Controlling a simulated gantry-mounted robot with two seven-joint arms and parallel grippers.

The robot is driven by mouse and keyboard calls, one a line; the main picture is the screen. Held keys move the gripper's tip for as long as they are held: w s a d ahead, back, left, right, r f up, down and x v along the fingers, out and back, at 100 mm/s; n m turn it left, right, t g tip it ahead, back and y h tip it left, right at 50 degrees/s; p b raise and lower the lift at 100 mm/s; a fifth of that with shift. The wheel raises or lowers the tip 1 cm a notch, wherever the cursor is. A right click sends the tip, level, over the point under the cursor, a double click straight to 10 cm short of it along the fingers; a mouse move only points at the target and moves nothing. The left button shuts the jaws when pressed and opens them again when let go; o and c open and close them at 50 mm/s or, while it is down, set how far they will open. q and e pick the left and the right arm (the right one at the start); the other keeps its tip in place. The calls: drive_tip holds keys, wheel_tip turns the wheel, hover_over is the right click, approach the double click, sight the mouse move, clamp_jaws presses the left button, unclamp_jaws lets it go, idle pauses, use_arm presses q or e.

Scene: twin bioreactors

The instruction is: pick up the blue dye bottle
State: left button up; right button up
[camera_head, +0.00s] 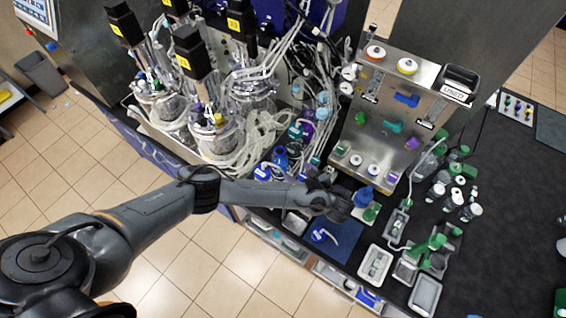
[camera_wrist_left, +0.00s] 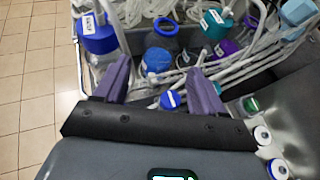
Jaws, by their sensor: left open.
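My left gripper (camera_wrist_left: 162,88) is open in the wrist view, with its two purple-grey fingers apart. Between and beyond them is a small blue-capped bottle (camera_wrist_left: 170,99) with a white mark on its cap; nothing appears gripped. Another blue-topped bottle (camera_wrist_left: 157,60) stands farther back, and a larger blue-capped one (camera_wrist_left: 97,36) with a white label is beyond the left finger. In the head view my left gripper (camera_head: 325,183) is dark and beside the metal panel; its fingertips are hard to make out. I cannot tell which blue bottle holds the dye. My right gripper is not in view.
A metal panel (camera_head: 388,110) with coloured knobs rises just right of the gripper. Tubing (camera_head: 258,140) and glass vessels crowd the left. A blue bottle (camera_head: 363,196) and several green-capped bottles stand to the right.

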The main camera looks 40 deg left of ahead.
sight(283, 155)
use_arm(q)
drive_tip(key=shift+y, duration=0.3)
drive_tip(key=b+x, duration=0.4)
drive_tip(key=r+b+x, duration=0.1)
drive_tip(key=b+x, duration=0.1)
drive_tip(key=shift+w+a+f, duration=0.1)
drive_tip(key=shift+w+a, duration=0.25)
drive_tip(key=shift+w+a+f+b, duration=0.1)
drive_tip(key=shift+a+f+b, duration=0.1)
drive_tip(key=shift+b, duration=0.3)
drive_tip(key=shift+w+a+f+b, duration=0.1)
drive_tip(key=shift+a+f+b, duration=0.2)
drive_tip(key=shift+b, duration=0.2)
drive_tip(key=a, duration=0.1)
drive_tip(key=w+a, duration=0.1)
drive_tip(key=shift+a+f+p, duration=0.2)
drive_tip(key=shift+a+p, duration=0.15)
drive_tip(key=shift+a, duration=0.05)
drive_tip(key=shift+a+f, duration=0.25)
drive_tip(key=shift+a, duration=0.15)
drive_tip(key=shift+c, duration=0.3)
clamp_jaws()
